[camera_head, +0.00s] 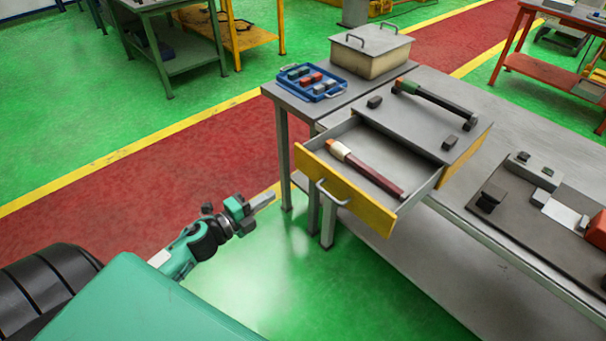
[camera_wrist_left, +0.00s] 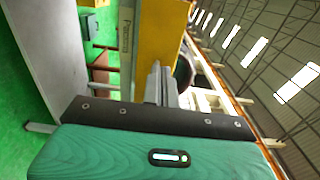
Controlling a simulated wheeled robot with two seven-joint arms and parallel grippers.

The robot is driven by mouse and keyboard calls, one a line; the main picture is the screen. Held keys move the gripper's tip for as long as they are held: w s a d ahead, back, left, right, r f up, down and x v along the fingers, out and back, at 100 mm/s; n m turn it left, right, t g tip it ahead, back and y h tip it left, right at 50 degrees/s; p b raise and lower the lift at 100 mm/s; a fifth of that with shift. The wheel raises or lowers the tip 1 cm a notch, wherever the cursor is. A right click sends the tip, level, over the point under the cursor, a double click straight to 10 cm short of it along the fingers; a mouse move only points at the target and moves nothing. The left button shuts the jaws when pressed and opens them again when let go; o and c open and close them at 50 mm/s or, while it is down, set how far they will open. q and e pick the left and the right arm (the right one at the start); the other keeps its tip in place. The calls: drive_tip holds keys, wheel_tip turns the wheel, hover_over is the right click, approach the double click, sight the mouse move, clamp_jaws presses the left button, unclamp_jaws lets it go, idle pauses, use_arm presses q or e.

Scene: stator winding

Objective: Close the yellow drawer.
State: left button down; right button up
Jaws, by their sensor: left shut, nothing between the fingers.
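The yellow drawer (camera_head: 358,204) is pulled open from a grey cabinet on the workbench, toward the lower left of the head view. Its front has a grey bar handle (camera_head: 332,194). A long tool with a dark red shaft and a cream and orange end (camera_head: 367,170) lies inside. My left gripper (camera_head: 268,197) is shut and empty, apart from the drawer, to the left of its front and handle. In the left wrist view the shut fingers (camera_wrist_left: 160,85) show before a yellow surface (camera_wrist_left: 160,35), which I cannot identify for certain. My right gripper is not in view.
On the cabinet top lie a black tool with a green part (camera_head: 432,104) and small dark blocks. A blue tray (camera_head: 311,84) and a lidded box (camera_head: 371,52) stand behind. A mat (camera_head: 505,222) with parts lies right.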

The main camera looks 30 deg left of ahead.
use_arm(q)
drive_tip(key=p, duration=0.3)
approach(311, 169)
drive_tip(key=x, duration=0.5)
drive_tip(key=shift+d+r, duration=0.15)
drive_tip(key=shift+r, duration=0.05)
drive_tip(key=shift+p+x, duration=0.3)
drive_tip(key=shift+x, duration=0.6)
drive_tip(key=shift+f, duration=0.15)
